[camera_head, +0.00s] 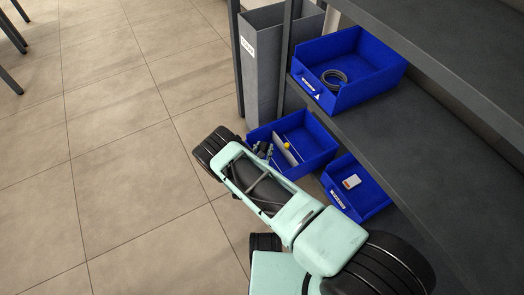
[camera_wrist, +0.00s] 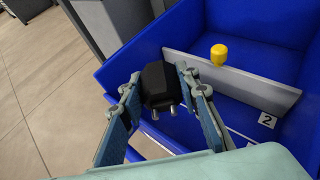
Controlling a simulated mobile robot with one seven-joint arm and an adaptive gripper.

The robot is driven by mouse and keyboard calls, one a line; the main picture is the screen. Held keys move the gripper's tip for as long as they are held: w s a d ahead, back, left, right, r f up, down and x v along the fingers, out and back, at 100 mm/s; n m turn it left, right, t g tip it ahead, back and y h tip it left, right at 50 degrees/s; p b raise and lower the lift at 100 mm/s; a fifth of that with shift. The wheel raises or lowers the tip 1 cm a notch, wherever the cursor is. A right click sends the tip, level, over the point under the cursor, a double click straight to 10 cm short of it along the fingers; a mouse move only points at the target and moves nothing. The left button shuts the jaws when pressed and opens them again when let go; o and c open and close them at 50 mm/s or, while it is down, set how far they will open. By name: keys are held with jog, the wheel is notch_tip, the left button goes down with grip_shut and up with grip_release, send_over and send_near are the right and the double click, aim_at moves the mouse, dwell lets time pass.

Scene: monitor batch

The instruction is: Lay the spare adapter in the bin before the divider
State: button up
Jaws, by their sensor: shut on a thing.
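My gripper (camera_wrist: 159,78) is shut on a black adapter (camera_wrist: 157,88) with two metal pins, gripped between its two fingers. The pins point toward the bottom of the wrist view. The adapter shows over the left part of an open blue bin (camera_wrist: 240,18), on the near side of the grey divider (camera_wrist: 228,80). I cannot tell its exact height above the bin floor. In the head view the bin (camera_head: 320,150) stands on the lower shelf level, with the divider (camera_head: 284,152) across it and my gripper (camera_head: 263,148) at its left side.
A yellow piece (camera_wrist: 218,54) shows at the divider, seemingly beyond it. A label reading 2 (camera_wrist: 267,120) is at the right. Another blue bin (camera_head: 345,170) holds a small white-and-orange item. An upper bin (camera_head: 375,85) holds a coiled cable. A grey shelf (camera_head: 420,150) overhangs at right.

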jog(key=shift+a+f+b, duration=0.1)
jog(key=shift+f+b, duration=0.25)
jog(key=shift+f, duration=0.85)
jog(key=shift+f, duration=0.25)
jog(key=o, duration=1.2)
jog(key=shift+s, duration=0.1)
jog(key=shift+r, duration=0.15)
jog(key=p+v, duration=0.1)
jog(key=v, duration=0.2)
jog(key=p+v, duration=0.2)
jog(key=v, duration=0.2)
jog(key=p+v, duration=0.1)
jog(key=v, duration=0.2)
jog(key=shift+s+r, duration=0.25)
jog(key=shift+r, duration=0.15)
jog(key=shift+s+a+r+p, duration=0.15)
jog(key=shift+s+p, duration=0.25)
jog(key=shift+s, duration=0.25)
